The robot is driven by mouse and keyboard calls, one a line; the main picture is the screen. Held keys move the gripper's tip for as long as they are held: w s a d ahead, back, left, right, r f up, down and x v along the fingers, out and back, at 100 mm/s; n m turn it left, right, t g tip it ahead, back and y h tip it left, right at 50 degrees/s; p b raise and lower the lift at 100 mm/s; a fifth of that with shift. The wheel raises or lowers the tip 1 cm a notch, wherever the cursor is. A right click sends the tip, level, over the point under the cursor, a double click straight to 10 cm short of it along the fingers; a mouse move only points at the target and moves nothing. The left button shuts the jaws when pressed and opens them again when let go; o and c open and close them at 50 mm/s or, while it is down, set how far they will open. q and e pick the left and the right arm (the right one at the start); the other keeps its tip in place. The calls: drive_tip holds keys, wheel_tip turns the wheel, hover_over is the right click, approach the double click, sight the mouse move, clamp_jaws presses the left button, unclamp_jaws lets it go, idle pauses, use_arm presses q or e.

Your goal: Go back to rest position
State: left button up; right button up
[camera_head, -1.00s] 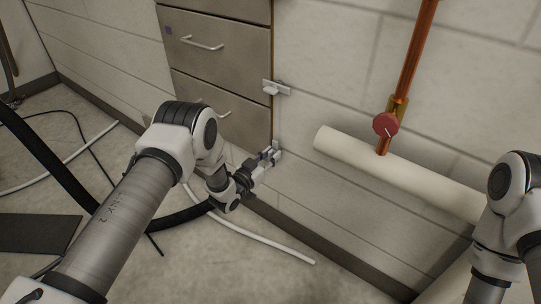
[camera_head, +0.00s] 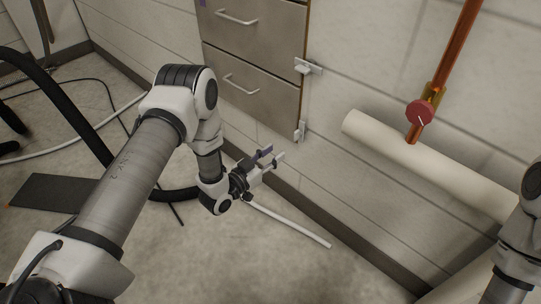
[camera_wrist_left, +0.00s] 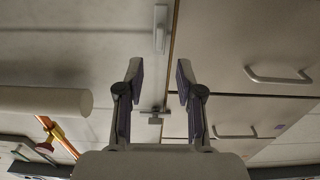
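A drawer cabinet (camera_head: 252,52) has an upper latch (camera_head: 308,66) and a lower latch (camera_head: 300,131) on its right edge. A white hose (camera_head: 290,224) lies on the floor (camera_head: 245,265).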

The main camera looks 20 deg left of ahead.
use_arm(q)
drive_tip(key=shift+s+a, duration=0.15)
drive_tip(key=shift+s, duration=0.25)
drive_tip(key=s+d+f+n+g+y, duration=0.25)
drive_tip(key=s+f+g, duration=0.55)
drive_tip(key=s+f, duration=0.5)
drive_tip(key=s+a+f+n+g+y, duration=0.15)
drive_tip(key=s+g, duration=0.25)
drive_tip(key=s, duration=0.6)
drive_tip(key=s+a+g+y, duration=0.15)
drive_tip(key=s+g, duration=0.25)
drive_tip(key=s, duration=0.6)
wheel_tip(320, 180, up, 35)
drive_tip(key=s+g+p, duration=0.1)
drive_tip(key=s+p, duration=0.1)
drive_tip(key=p, duration=3.3)
drive_tip(key=shift+r+y, duration=0.15)
drive_tip(key=shift+y, duration=0.2)
